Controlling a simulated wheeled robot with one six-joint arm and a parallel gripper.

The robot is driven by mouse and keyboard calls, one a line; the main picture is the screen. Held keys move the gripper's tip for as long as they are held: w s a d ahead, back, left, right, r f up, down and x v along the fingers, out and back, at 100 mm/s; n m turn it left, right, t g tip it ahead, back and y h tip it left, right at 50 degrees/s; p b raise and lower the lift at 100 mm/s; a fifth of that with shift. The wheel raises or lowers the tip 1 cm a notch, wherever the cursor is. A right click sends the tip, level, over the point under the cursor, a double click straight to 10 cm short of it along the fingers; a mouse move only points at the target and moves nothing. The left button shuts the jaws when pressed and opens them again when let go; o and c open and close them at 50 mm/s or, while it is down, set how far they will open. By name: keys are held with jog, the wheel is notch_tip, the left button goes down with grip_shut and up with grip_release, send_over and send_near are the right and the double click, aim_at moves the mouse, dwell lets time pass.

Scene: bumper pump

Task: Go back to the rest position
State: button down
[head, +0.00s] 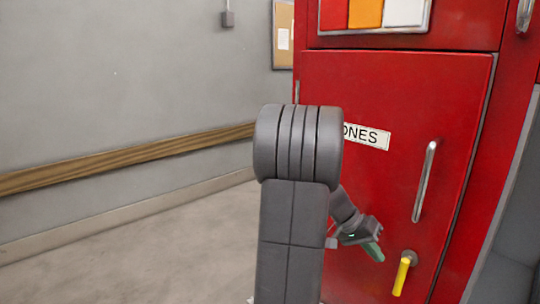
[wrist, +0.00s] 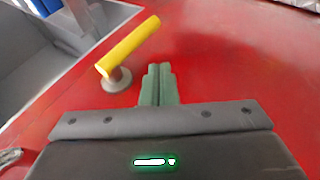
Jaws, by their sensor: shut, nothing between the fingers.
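My gripper (head: 374,252) is shut and empty, its green fingers together in front of the lower part of a red cabinet door. In the wrist view the shut fingertips (wrist: 159,84) point at the red door surface. My arm's grey links cover part of the door in the head view. A yellow lever handle (head: 402,276) on a round metal base is to the right of the gripper, apart from it. In the wrist view the yellow handle (wrist: 128,46) lies to the left of and beyond the fingers, not touching them.
The red cabinet door (head: 395,90) has a vertical metal handle (head: 425,182) and a partly hidden label (head: 370,136) ending in "ONES". A grey wall with a wooden rail (head: 120,160) stands at the left. The floor (head: 150,255) there is clear.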

jog(key=shift+s+d+r+m+t+y+p, duration=0.1)
jog(key=shift+r+m+t+y+p, duration=0.3)
jog(key=shift+r+t+y+p, duration=1.4)
jog(key=shift+f+g+h+p, duration=0.5)
jog(key=shift+f+h+p, duration=0.05)
jog(key=shift+h, duration=0.05)
jog(key=shift+f, duration=0.15)
